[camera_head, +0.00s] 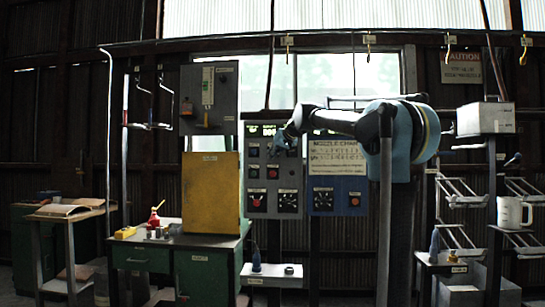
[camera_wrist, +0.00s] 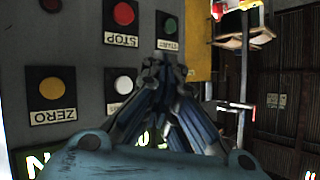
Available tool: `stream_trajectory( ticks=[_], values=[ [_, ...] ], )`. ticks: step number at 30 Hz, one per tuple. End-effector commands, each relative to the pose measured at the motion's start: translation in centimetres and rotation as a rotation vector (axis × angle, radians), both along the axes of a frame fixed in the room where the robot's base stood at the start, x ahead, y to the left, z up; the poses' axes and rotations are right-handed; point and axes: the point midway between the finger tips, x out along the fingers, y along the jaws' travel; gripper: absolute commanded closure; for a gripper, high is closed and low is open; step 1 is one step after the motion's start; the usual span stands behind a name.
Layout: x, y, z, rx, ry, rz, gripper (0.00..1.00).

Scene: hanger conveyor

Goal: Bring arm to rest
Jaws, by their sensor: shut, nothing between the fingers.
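My arm reaches from the right across the head view to the grey control panel (camera_head: 272,215). My gripper (camera_head: 281,142) is shut and empty in front of the panel's upper part. In the wrist view the closed fingertips (camera_wrist: 165,62) overlap the area just below the green START button (camera_wrist: 168,25). I cannot tell whether they touch the panel. A red STOP button (camera_wrist: 123,13), a yellow ZERO button (camera_wrist: 52,88) and a white button (camera_wrist: 123,85) lie to their left in that view.
A yellow board (camera_head: 211,195) stands on the green cabinet (camera_head: 205,268) left of the panel. A blue dial panel (camera_head: 337,197) is on the right. A white box (camera_head: 485,118) and a white jug (camera_head: 513,212) stand farther right. Hooks (camera_head: 370,40) hang overhead.

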Motion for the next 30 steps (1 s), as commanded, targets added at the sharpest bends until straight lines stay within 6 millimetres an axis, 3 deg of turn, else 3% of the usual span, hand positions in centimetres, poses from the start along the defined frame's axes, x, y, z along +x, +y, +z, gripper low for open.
stream_trajectory(
  ticks=[22, 26, 30],
  values=[
    [-0.2, -0.2, -0.2, -0.002, 0.004, -0.001, 1.0],
    [-2.1, -1.5, -1.9, -0.019, 0.032, -0.003, 1.0],
    [-6.1, -4.3, -5.9, -0.058, 0.095, -0.014, 1.0]
  ],
)
